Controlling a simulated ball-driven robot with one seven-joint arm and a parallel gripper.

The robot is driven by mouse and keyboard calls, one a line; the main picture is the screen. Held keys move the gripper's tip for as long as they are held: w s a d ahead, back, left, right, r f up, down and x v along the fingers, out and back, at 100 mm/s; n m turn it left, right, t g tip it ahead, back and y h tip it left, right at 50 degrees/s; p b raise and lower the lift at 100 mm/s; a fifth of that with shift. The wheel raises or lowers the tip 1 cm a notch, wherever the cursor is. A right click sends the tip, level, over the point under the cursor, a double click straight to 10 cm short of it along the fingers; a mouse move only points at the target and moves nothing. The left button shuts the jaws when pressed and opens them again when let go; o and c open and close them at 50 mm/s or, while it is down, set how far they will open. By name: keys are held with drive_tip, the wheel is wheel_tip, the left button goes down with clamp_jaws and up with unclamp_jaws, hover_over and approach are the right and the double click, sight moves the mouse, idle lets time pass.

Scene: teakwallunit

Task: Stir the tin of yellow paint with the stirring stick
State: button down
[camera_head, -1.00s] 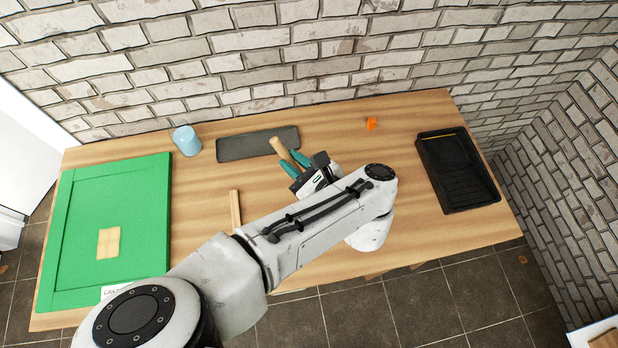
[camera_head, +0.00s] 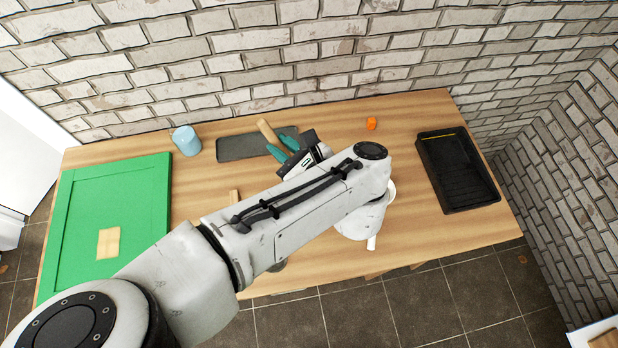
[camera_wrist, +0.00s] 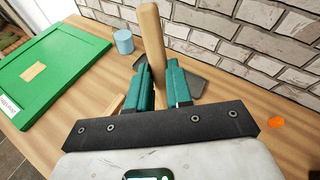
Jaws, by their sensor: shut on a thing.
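My gripper (camera_head: 283,148) is shut on a round, pale wooden stick (camera_head: 268,132), which looks like the stirring stick. In the wrist view the stick (camera_wrist: 151,40) stands up, slightly tilted, between the teal fingers of my gripper (camera_wrist: 158,85). Its lower end is hidden behind the fingers and the black palm. Gripper and stick appear in front of the dark grey tray in the head view; their height above the table is unclear. No yellow paint shows. A white thing (camera_head: 372,242) shows partly beside my arm; I cannot tell whether it is the tin.
A light blue cup-like thing (camera_head: 186,140) and a dark grey tray (camera_head: 232,148) stand at the back. A green panel (camera_head: 140,215) lies left, a black paint tray (camera_head: 433,146) right. An orange thing (camera_head: 371,123) is at the back. A flat wooden strip (camera_head: 233,196) is partly hidden by my arm.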

idle(0.4)
drive_tip(key=shift+r, duration=2.45)
